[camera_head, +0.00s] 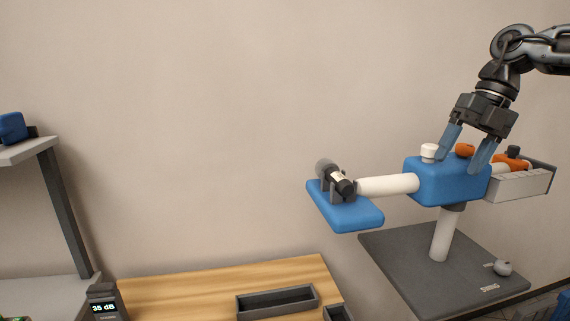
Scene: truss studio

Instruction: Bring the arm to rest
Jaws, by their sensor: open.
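My gripper (467,154) is at the upper right, pointing down, with its two blue fingers spread apart. It hangs over the blue hub block (440,184) of a stand. The fingertips overlap the block's top in the picture; I cannot tell whether they touch it. An orange knob (465,150) shows between the fingers, and a white knob (429,151) stands just left of them. I see nothing held in the gripper. My arm reaches in from the upper right edge.
A white bar (388,186) links the hub to a blue plate (346,215) carrying a dark cylinder. A grey tray (521,187) is on the hub's right. The stand has a dark base (400,262). A wooden table (200,290) and shelf (64,210) lie left. Upper-left space is clear.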

